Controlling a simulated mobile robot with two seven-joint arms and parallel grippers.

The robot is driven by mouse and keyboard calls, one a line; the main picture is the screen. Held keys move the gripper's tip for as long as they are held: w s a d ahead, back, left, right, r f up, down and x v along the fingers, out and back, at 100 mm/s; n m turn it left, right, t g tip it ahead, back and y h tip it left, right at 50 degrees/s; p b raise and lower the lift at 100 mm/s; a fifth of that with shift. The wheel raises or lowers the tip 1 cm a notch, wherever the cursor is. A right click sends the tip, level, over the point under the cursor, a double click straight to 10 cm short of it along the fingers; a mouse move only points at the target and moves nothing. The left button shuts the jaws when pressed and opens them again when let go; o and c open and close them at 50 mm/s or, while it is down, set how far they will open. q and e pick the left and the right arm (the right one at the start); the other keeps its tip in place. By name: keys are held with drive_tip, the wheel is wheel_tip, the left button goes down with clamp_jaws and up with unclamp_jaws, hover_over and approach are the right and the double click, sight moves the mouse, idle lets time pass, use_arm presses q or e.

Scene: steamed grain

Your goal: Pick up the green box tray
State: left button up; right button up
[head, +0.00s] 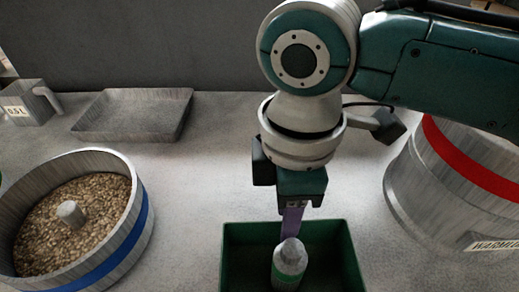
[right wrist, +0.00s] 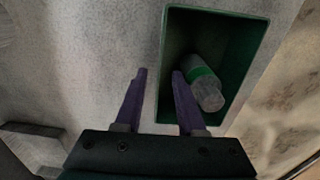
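The green box tray (head: 345,245) stands on the table at the bottom middle of the head view, its near part cut off. It also shows in the right wrist view (right wrist: 220,17). A grey bottle with a green band (head: 288,265) is in the tray, and it appears in the right wrist view (right wrist: 207,90). My right gripper (head: 291,234) points down at the tray's far wall. In the right wrist view its purple fingers (right wrist: 159,73) are apart, one outside the wall and one over the inside; contact cannot be told. My left gripper is out of view.
A round grain container with a blue band (head: 140,225) stands at the left. A large metal pot with a red band (head: 425,195) stands at the right. A shallow grey tray (head: 135,112) and a measuring cup (head: 28,103) are at the back left. The table between is clear.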

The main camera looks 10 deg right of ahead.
drive_tip(key=shift+f, duration=0.9)
drive_tip(key=shift+c, duration=0.4)
clamp_jaws()
